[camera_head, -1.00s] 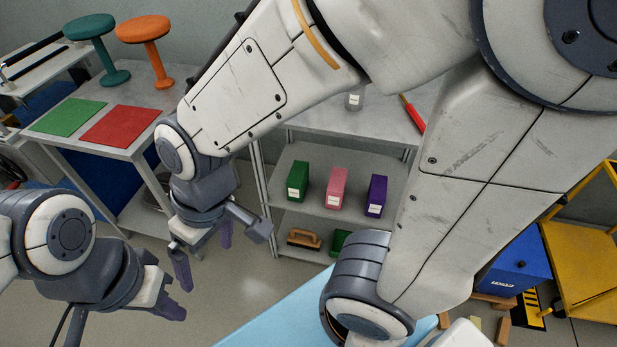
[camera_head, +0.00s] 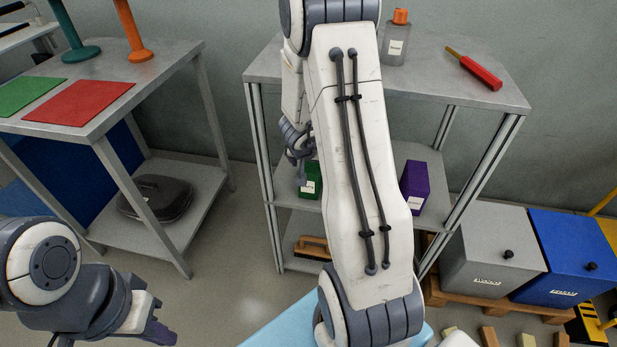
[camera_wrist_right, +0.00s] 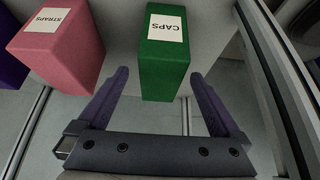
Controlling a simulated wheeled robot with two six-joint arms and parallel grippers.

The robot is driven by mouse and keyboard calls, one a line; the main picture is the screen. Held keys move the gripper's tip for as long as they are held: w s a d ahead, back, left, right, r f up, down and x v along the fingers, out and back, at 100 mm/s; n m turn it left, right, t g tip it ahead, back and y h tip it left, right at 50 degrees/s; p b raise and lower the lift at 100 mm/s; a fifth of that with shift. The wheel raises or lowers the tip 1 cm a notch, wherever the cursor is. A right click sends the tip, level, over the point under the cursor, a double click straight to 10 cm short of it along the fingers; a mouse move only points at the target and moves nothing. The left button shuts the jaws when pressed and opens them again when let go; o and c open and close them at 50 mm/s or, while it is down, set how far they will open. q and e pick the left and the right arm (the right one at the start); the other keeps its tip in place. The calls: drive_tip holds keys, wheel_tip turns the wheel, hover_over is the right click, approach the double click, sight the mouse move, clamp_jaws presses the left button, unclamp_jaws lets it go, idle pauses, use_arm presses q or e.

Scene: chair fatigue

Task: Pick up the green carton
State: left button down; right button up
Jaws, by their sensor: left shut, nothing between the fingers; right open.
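The green carton (camera_head: 311,184) stands on the middle shelf of the grey rack, partly hidden behind my right arm in the head view. In the right wrist view the green carton (camera_wrist_right: 166,75) shows a white label reading CAPS. My right gripper (camera_wrist_right: 159,72) is open, with one purple finger to each side of the carton in that view. I cannot tell how far the fingers reach along it. In the head view my right gripper (camera_head: 302,172) is beside the carton, partly hidden. My left gripper (camera_head: 152,328) is shut and empty at the lower left, far from the rack.
A pink carton (camera_wrist_right: 62,48) labelled STRAPS stands left of the green one. A purple carton (camera_head: 414,188) stands further right on the shelf. The rack's top shelf (camera_head: 440,68) is above, with a bottle (camera_head: 396,45) and a red-handled tool (camera_head: 478,70). A brush (camera_head: 312,247) lies below.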

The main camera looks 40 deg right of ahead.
drive_tip(key=b+x, duration=0.1)
drive_tip(key=x, duration=0.1)
drive_tip(key=shift+d+f, duration=0.15)
drive_tip(key=shift+f, duration=0.2)
drive_tip(key=b+x, duration=0.2)
drive_tip(key=x, duration=0.3)
drive_tip(key=shift+w+r+b, duration=0.15)
drive_tip(key=shift+w+b, duration=0.1)
drive_tip(key=shift+b, duration=0.15)
use_arm(q)
wheel_tip(320, 180, down, 5)
drive_tip(key=shift+d+r, duration=0.1)
drive_tip(key=shift+r, duration=0.1)
use_arm(e)
drive_tip(key=shift+r, duration=0.1)
drive_tip(key=shift+c, duration=0.3)
clamp_jaws()
